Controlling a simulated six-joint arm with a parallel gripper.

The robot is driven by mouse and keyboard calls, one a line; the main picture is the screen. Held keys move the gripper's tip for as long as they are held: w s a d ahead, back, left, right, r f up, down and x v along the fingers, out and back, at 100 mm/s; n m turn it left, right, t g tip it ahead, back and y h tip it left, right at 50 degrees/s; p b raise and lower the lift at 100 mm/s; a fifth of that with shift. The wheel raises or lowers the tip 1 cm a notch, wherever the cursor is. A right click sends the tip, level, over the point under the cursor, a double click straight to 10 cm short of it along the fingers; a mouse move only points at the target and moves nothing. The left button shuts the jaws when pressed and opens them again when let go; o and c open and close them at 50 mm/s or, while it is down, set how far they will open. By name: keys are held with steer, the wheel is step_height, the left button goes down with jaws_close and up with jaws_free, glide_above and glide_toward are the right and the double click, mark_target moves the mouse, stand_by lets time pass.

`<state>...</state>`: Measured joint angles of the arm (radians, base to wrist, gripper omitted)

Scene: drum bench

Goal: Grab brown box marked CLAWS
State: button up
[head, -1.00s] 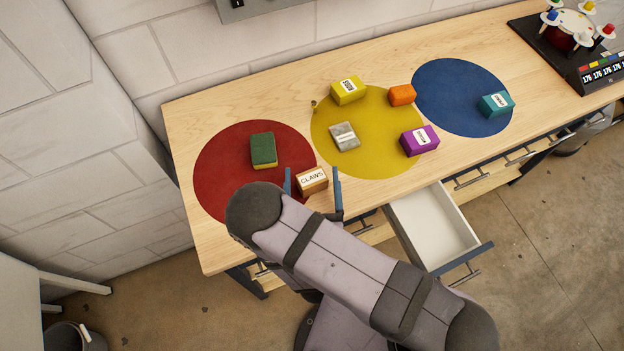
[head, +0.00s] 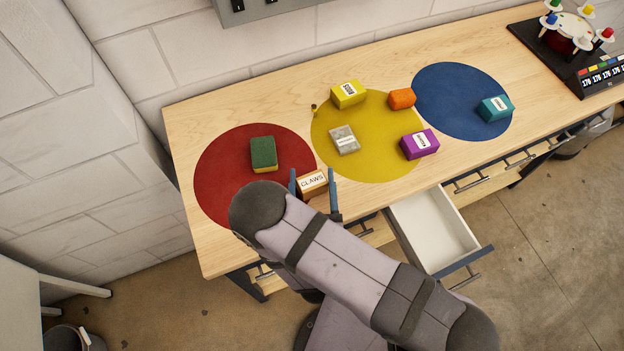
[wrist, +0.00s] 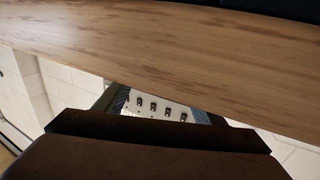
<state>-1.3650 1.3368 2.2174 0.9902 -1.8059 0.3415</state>
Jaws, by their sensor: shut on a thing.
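The brown box marked CLAWS (head: 313,183) is at the right edge of the red circle, near the table's front edge. My gripper (head: 315,182) has its blue fingers on both sides of the box and is shut on it. My arm hides the box's near lower part, so I cannot tell whether it touches the table. In the wrist view a large dark brown surface fills the bottom.
A green and yellow sponge (head: 264,154) lies on the red circle (head: 222,175). Yellow (head: 348,94), grey (head: 344,140), purple (head: 420,144), orange (head: 402,98) and teal (head: 495,108) items lie to the right. An open drawer (head: 435,228) sticks out in front.

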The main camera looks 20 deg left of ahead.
mark_target(312, 181)
step_height(312, 181, up, 10)
steer(key=p, duration=0.7)
steer(key=shift+p, duration=0.3)
steer(key=shift+f, duration=0.1)
